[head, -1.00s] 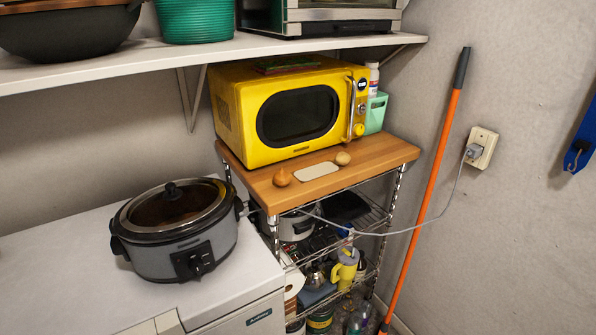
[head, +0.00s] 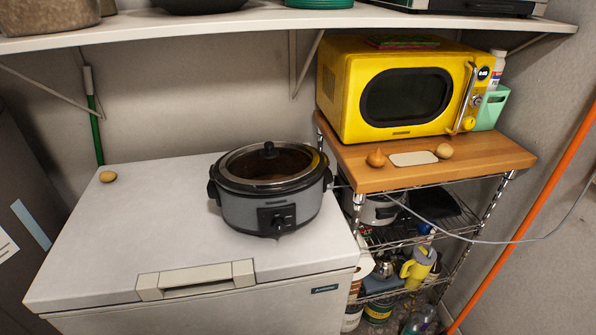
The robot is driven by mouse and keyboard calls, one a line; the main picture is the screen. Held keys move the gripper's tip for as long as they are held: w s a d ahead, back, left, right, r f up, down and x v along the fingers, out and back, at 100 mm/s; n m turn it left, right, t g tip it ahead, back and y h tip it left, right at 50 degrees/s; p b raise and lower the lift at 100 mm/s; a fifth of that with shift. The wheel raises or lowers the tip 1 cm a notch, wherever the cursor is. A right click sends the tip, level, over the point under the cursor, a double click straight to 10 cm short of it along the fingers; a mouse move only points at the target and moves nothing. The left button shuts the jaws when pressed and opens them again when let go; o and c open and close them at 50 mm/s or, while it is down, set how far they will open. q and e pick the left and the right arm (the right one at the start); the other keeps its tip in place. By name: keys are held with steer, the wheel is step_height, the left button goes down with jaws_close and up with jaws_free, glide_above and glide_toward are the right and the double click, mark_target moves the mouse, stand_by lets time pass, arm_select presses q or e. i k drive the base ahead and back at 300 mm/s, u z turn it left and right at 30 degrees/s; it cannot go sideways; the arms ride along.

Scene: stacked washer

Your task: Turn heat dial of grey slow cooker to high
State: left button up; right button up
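The grey slow cooker (head: 240,211) stands upright near the right end of a white chest freezer (head: 130,230). It has a black base, black side handles and a glass lid with a black knob. Its heat dial (head: 278,221) is a dark knob on a black panel at the front, facing me. The dial's setting is too small to read. Neither of my grippers is in the head view.
A shelf (head: 250,24) hangs above. A potato-like item (head: 108,176) lies at the freezer's back left.

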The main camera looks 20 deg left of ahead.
mark_target(278, 225)
steer(key=u, duration=1.7)
steer(key=i, duration=0.5)
steer(key=z, duration=0.3)
